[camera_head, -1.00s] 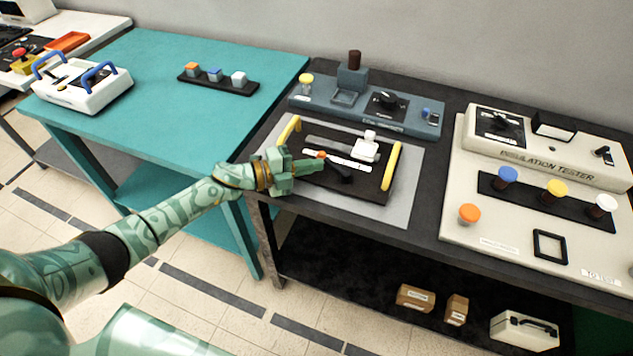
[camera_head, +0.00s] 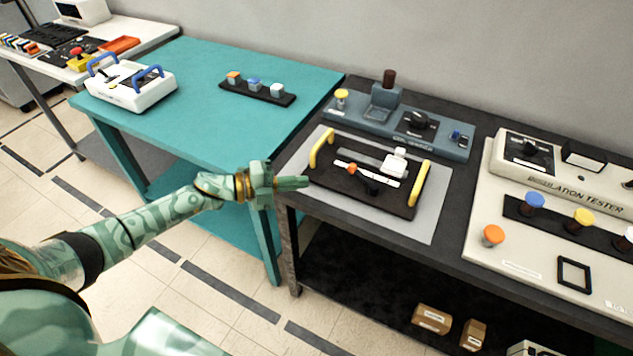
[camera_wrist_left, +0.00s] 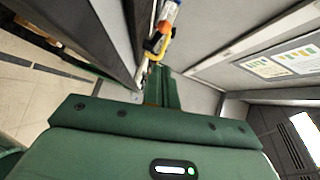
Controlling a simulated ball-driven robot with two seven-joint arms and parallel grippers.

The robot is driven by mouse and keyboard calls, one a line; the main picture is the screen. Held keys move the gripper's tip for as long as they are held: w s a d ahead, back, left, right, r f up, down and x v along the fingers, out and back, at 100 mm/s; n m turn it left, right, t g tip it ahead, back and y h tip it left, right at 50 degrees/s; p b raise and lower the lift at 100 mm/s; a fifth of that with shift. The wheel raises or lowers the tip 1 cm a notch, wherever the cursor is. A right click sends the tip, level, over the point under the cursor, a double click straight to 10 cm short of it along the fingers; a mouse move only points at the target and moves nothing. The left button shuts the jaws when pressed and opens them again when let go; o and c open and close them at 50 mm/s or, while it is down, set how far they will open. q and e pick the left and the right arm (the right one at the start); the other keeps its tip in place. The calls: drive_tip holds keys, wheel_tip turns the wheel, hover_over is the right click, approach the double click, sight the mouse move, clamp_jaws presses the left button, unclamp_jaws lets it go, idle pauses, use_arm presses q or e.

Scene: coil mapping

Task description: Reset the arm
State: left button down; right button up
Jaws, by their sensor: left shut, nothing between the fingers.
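My left gripper (camera_head: 291,184) is shut and empty in the head view. It is at the front left edge of the dark bench, just left of the black tray (camera_head: 374,206) with yellow handles, and apart from it. In the left wrist view my gripper's fingers (camera_wrist_left: 165,85) point away from the camera, with an orange and yellow part beyond them. My left arm reaches in from the left. The right gripper is not in view.
The black tray lies on a grey mat (camera_head: 428,225) and holds a white slider piece (camera_head: 395,163). A blue-grey device (camera_head: 440,142) is behind it, and the insulation tester (camera_head: 560,190) is at right. A teal table (camera_head: 210,125) stands at left.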

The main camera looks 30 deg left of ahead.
use_arm(q)
drive_tip(key=shift+s+a+r, duration=0.1)
drive_tip(key=shift+s+a, duration=0.25)
drive_tip(key=shift+a, duration=0.3)
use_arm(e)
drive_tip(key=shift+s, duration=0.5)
